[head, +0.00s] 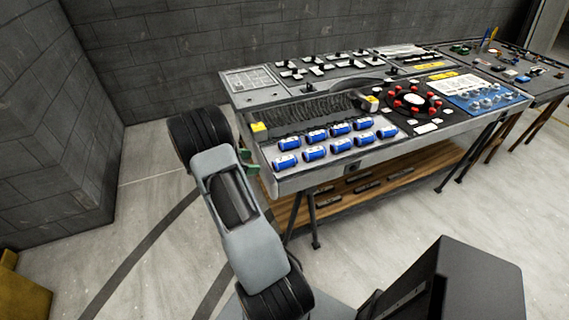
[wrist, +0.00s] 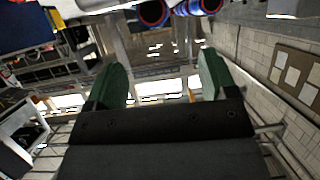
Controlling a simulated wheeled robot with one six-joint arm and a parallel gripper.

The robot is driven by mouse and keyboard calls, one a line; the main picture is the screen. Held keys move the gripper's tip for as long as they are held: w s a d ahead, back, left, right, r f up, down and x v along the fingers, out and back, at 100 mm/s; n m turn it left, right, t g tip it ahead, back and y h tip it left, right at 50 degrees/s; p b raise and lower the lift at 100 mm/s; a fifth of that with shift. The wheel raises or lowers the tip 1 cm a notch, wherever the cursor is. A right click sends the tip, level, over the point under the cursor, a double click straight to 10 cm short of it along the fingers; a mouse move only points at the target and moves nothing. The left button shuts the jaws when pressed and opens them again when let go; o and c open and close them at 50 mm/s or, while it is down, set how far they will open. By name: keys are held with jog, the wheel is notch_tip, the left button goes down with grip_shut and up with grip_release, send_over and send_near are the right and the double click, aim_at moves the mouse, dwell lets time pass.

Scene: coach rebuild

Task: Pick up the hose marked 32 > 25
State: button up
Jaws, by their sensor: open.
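Several short blue hoses with white labels lie in two rows on the front left of the workbench, one of them at the front left corner (head: 286,161) and one at the right end (head: 387,132). The labels are too small to read, so I cannot tell which hose is marked 32 > 25. My gripper (head: 248,163) has green fingers and is at the bench's left front edge, left of the hoses. In the wrist view my gripper (wrist: 160,80) is open with nothing between its fingers. Round blue hose ends (wrist: 153,13) show at the top of that view, beyond the fingertips.
The workbench (head: 325,172) has a wooden lower shelf (head: 385,192). Behind the hoses are a dark ribbed strip (head: 315,109) and a yellow block (head: 259,127). A dark ring with red parts (head: 411,99) and a blue tray (head: 487,97) are to the right.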

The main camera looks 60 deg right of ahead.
aim_at(281, 162)
jog(key=x, duration=0.7)
jog(key=shift+s+d+p, duration=0.15)
jog(key=shift+s+p, duration=0.2)
jog(key=p+x, duration=0.1)
jog(key=x, duration=0.3)
jog(key=shift+s+r, duration=0.15)
jog(key=shift+s, duration=0.05)
jog(key=shift+s+d+f, duration=0.3)
jog(key=shift+d, duration=0.05)
jog(key=c, duration=1)
